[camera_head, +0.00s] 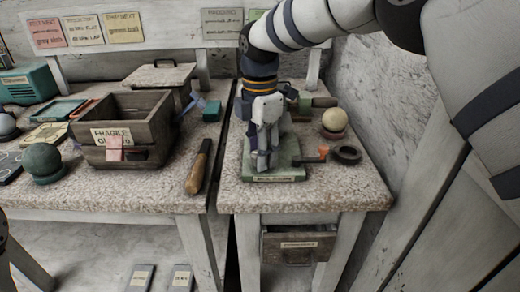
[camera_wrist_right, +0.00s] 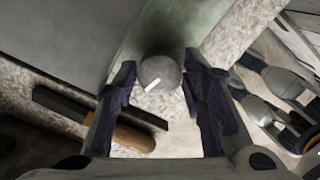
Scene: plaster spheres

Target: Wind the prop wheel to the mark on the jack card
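My right gripper (camera_head: 262,160) reaches straight down onto a small green stand (camera_head: 288,176) with a label on its front edge, on the right table. In the right wrist view a round grey wheel with a white line, the prop wheel (camera_wrist_right: 160,73), sits between the tips of the right gripper (camera_wrist_right: 158,80). Both fingertips appear to touch its sides. The white line points to lower left. In the head view the fingers hide the wheel. I cannot tell which card is the jack card; small lettering is unreadable. My left gripper is not in view.
An orange-tipped piece (camera_head: 323,151), a dark ring (camera_head: 347,154) and a pale ball (camera_head: 334,120) stand right of the stand. A wooden-handled tool (camera_head: 198,168) lies left, across the gap between tables. A wooden crate (camera_head: 124,128) stands further left. A drawer (camera_head: 290,244) is below.

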